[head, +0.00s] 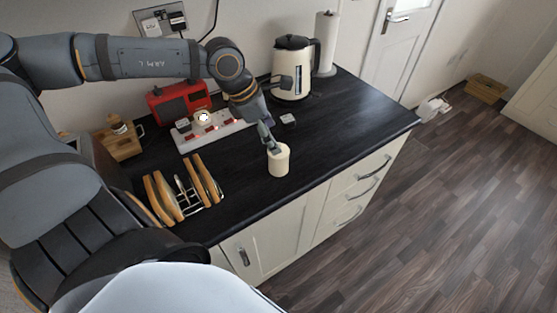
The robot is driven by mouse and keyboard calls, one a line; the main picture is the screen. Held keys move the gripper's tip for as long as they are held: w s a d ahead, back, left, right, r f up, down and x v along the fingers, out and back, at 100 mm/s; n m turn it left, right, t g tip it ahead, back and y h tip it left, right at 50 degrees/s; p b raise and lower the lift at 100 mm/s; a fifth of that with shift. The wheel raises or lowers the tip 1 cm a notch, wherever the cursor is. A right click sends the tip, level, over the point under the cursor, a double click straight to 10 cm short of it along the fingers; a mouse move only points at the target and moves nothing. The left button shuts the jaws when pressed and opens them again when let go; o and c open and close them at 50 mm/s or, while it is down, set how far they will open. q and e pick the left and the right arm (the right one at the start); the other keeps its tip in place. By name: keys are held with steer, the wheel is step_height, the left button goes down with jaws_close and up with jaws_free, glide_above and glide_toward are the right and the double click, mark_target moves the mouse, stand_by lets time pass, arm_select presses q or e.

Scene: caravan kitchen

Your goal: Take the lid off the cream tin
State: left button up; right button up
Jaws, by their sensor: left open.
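The cream tin (279,164) stands upright on the dark worktop (330,140), near its front edge. My left gripper (270,144) comes down from above at the tin's top left, with its fingers open. The fingers overlap the tin's top in this view, and I cannot tell whether they touch it. The lid is hard to make out from the tin's body, partly covered by the fingers. My right gripper is not in view.
A toast rack (184,194) with toast stands left of the tin. A red radio (180,100), a white power strip (212,132), a cream kettle (292,68) and a paper towel roll (326,44) stand behind. The worktop right of the tin is clear.

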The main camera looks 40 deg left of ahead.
mark_target(279, 144)
arm_select(q)
steer(key=shift+f+b, duration=0.75)
steer(key=shift+b, duration=0.1)
steer(key=shift+d+r+p, duration=0.15)
steer(key=shift+p, duration=0.15)
steer(key=shift+x, duration=1)
steer(key=shift+w+d+f, duration=0.3)
steer(key=shift+d+f, duration=0.05)
steer(key=shift+f, duration=0.05)
steer(key=c, duration=0.9)
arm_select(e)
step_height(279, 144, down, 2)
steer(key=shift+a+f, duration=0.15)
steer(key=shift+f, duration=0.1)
